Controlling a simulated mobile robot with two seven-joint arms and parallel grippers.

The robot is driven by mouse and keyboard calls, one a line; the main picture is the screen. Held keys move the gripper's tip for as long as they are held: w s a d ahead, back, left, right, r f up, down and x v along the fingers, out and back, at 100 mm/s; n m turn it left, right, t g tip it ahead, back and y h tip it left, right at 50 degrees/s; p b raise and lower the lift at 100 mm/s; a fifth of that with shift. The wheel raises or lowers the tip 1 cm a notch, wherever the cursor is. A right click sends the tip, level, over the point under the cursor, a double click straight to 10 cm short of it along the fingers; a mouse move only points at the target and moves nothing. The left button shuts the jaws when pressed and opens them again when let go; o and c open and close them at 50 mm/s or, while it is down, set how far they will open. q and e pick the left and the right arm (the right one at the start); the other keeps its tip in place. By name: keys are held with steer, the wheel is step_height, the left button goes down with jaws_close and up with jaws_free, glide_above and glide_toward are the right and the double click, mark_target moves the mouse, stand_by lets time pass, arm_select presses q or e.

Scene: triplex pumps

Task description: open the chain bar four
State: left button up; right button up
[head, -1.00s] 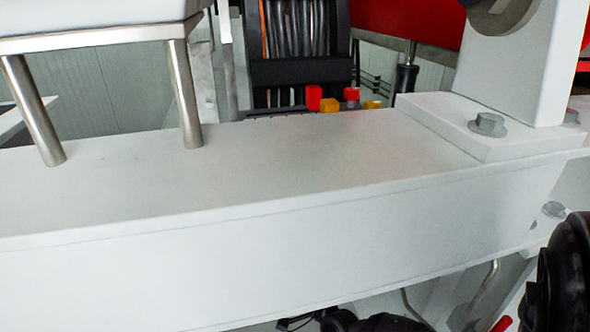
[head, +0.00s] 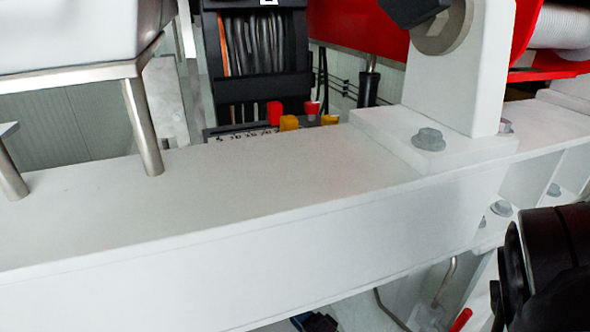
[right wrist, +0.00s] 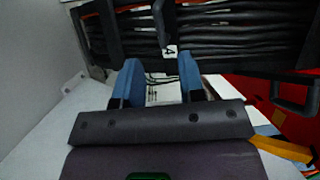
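In the right wrist view, my right gripper (right wrist: 158,64) has two blue fingers spread apart with nothing between them. Beyond the fingertips, a dark bar with a white label reading 4 (right wrist: 171,49) crosses black cables (right wrist: 230,35). The bar looks apart from the fingers, and the exact distance is unclear. In the head view, the black cable chain (head: 258,55) stands behind the white beam, with part of a white label at the top edge. A black arm part of mine shows at the lower right. My left gripper is not in view.
The white beam (head: 240,195) crosses the head view in front of the chain. Red and yellow blocks (head: 288,123) sit at the chain's foot. A bolted white bracket (head: 445,100) stands right. A metal-legged white box (head: 75,35) is left. A red panel (right wrist: 270,95) borders the wrist view.

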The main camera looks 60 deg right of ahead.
step_height(320, 180, up, 6)
steer(key=w+d+m+h+p, duration=0.1)
steer(key=w+d+h+p, duration=0.15)
steer(key=p, duration=0.35)
step_height(320, 180, down, 6)
steer(key=s+a+n+y, duration=0.1)
steer(key=s+y, duration=0.1)
steer(key=s, duration=0.1)
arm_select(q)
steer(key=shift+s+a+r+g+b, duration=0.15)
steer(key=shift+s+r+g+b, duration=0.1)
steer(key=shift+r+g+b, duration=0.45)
arm_select(e)
steer(key=shift+a+x, duration=0.1)
steer(key=shift+x, duration=2.65)
steer(key=shift+a+x, duration=0.15)
steer(key=shift+x, duration=2.55)
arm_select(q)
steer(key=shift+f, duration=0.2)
arm_select(e)
steer(key=shift+w, duration=0.1)
steer(key=shift+c, duration=0.3)
